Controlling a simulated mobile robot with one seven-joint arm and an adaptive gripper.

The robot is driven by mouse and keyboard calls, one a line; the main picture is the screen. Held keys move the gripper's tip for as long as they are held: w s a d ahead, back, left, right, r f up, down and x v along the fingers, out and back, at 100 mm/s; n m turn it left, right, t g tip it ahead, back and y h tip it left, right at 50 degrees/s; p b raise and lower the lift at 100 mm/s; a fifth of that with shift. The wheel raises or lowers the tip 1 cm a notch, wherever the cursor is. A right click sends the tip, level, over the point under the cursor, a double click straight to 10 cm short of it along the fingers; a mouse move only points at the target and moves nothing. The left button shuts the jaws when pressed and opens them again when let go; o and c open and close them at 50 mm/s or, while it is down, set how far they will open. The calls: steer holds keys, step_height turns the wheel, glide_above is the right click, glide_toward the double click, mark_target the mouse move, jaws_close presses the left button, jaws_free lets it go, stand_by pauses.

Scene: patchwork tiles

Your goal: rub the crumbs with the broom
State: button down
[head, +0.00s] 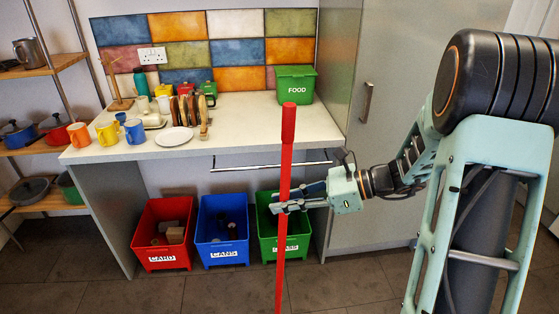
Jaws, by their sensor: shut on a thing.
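My gripper (286,198) is shut on the red broom handle (284,165) in the head view. The handle stands nearly upright, with its thicker grip end at the top. Its lower end runs out of the bottom of the frame, so the broom's head is hidden from view. I cannot make out any crumbs on the visible floor (190,295).
A counter (245,125) with mugs, a plate and a green food bin (295,85) stands ahead. Red (163,235), blue (222,230) and green (270,240) bins sit under it. Shelves (50,145) with pots are at left. A tall cabinet (400,100) is behind my arm.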

mark_target(284, 191)
steer(key=shift+r+p, duration=1.05)
steer(key=shift+r, duration=0.55)
